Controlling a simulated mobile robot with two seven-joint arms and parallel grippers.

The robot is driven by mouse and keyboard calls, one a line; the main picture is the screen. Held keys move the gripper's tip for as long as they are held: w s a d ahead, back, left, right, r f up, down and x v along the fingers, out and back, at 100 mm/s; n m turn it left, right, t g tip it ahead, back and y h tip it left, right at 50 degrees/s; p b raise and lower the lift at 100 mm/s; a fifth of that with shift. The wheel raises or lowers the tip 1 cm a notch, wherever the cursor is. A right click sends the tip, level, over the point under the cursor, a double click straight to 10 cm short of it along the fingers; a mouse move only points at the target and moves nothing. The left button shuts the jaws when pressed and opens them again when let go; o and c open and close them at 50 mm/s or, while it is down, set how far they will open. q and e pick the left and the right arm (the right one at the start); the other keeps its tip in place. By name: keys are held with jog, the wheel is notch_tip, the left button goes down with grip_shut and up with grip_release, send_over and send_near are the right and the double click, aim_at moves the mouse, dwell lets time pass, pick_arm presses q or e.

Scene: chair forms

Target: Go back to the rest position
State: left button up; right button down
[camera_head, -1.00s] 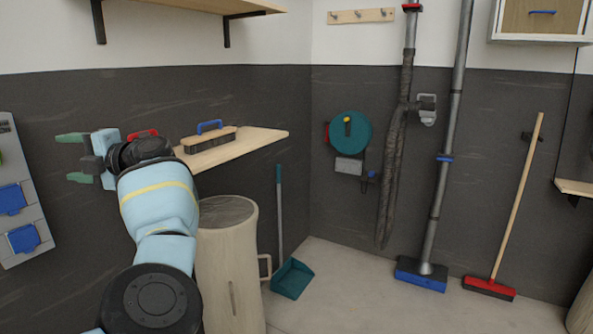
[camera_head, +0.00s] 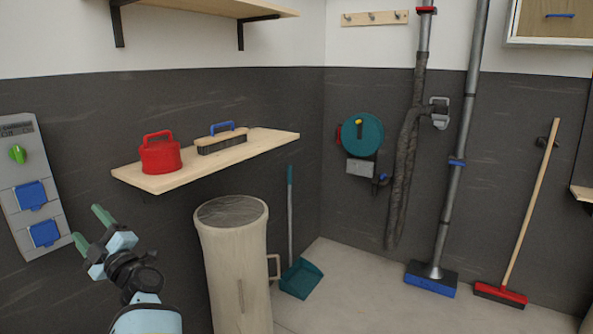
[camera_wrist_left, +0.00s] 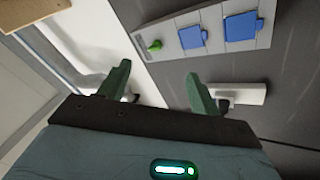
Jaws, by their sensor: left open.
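My left gripper (camera_head: 88,228) is at the lower left of the head view, below the wall shelf and in front of the dark wall panel. Its two green fingers are spread apart with nothing between them. In the left wrist view the fingers (camera_wrist_left: 158,88) are also apart and empty, with the wall socket panel (camera_wrist_left: 205,32) beyond them. In the head view this panel (camera_head: 30,185) has a green knob and blue covers. My right gripper is not in view.
A wooden shelf (camera_head: 255,147) holds a red lidded can (camera_head: 160,156) and a blue-handled brush (camera_head: 222,141). A teal dustpan (camera_head: 301,279), a vacuum pipe (camera_head: 455,180) and a red broom (camera_head: 500,294) are farther right. Floor between them is clear.

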pick_arm(q)
jog(key=s+d+f+m+t+h+p, duration=0.1)
jog(key=s+d+f+m+t+h, duration=0.1)
jog(key=s+d+f+m+h, duration=0.6)
jog(key=s+d+f+m+t+h, duration=0.35)
jog(key=f+m, duration=0.35)
jog(key=f, duration=0.4)
jog(key=s+d+f+m+t+h+p, duration=0.1)
jog(key=s+d+f+m+t+h, duration=0.1)
jog(key=s+d+f+m+h, duration=0.6)
jog(key=s+d+f+m+g+h, duration=0.1)
jog(key=s+d+f+g, duration=0.1)
jog(key=s, duration=0.6)
jog(key=s+d+f+m+g+h, duration=0.1)
jog(key=s+d+f+g, duration=0.2)
jog(key=s+d+f, duration=0.2)
jog(key=s+d+f+m+g+h, duration=0.1)
jog(key=s+d+f+g, duration=0.2)
jog(key=s+f, duration=0.3)
jog(key=s, duration=0.5)
jog(key=shift+d+h, duration=0.3)
jog(key=shift+h, duration=0.05)
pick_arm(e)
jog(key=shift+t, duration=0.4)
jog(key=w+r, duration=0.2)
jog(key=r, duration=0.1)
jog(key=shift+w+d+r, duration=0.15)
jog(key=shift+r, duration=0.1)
